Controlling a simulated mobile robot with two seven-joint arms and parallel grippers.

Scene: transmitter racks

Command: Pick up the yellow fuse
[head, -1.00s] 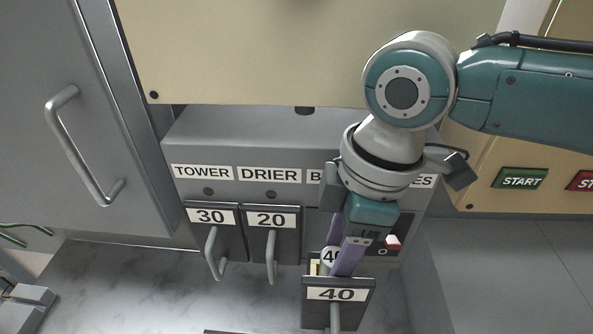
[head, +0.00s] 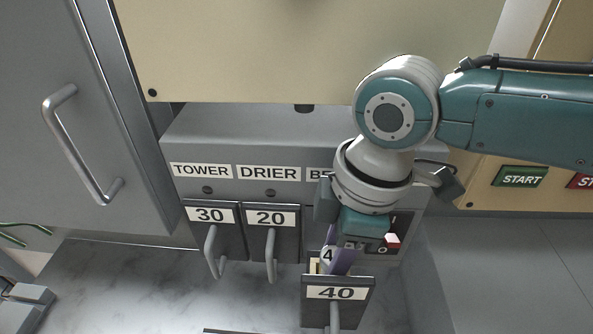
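A pulled-out fuse drawer (head: 357,294) marked 40 sticks out below the panel. In it stands a fuse (head: 326,258) with a pale label showing a 4; little of its colour shows, and a small cream-yellow part (head: 314,267) is beside it. My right gripper (head: 337,264) points down into this drawer, with a purple finger just right of the fuse and partly over it. The other finger is mostly hidden, so I cannot tell whether the gripper grips the fuse. I cannot make out my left gripper.
Shut drawers marked 30 (head: 230,242) and 20 (head: 289,243), with bar handles, are to the left. A red-and-white switch (head: 389,241) is close right of my gripper. A grey cabinet door (head: 60,160) is at left. A cream panel (head: 250,50) overhangs above.

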